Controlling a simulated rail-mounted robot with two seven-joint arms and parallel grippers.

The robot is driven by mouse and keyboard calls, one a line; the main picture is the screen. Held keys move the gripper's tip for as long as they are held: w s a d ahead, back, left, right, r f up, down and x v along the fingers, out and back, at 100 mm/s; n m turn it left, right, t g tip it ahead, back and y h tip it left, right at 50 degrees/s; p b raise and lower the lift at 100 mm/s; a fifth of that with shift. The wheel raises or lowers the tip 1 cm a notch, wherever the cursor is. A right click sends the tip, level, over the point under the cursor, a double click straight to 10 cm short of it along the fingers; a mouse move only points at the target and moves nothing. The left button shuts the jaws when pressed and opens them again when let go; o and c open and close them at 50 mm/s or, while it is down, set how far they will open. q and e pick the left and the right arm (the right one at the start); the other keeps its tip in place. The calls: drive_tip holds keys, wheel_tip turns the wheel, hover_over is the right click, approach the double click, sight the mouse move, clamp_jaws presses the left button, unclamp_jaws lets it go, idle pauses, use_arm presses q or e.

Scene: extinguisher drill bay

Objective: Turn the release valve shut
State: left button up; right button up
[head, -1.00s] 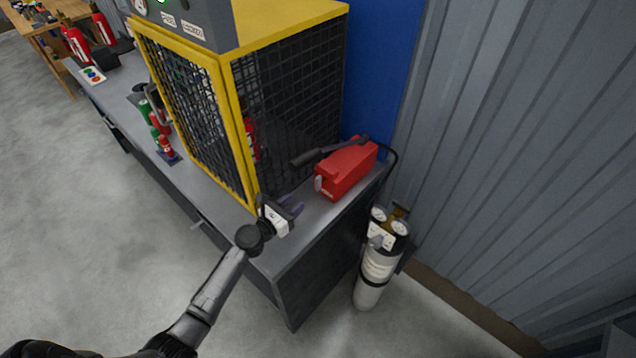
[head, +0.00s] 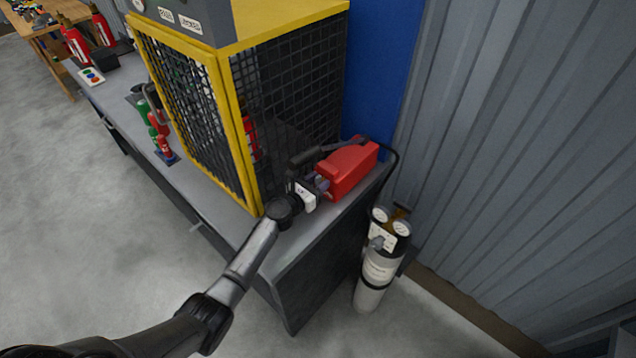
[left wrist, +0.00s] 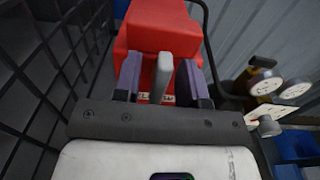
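The red hand pump (head: 347,168) lies on the right end of the grey bench beside the mesh cage, its black handle along the top. Its release valve shows as a grey upright lever (left wrist: 162,76) at the pump's near end in the left wrist view; in the head view my gripper mostly covers it. My left gripper (head: 319,186) is at that end of the pump. In the left wrist view its two purple fingers (left wrist: 160,82) stand apart on either side of the lever, with a visible gap on the left and a narrower one on the right.
The yellow-framed mesh cage (head: 292,100) stands close left of my gripper. A gas cylinder with gauges (head: 373,275) stands on the floor off the bench's right end. A black hose (head: 394,158) leaves the pump.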

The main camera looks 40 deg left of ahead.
use_arm(q)
clamp_jaws()
idle(0.3)
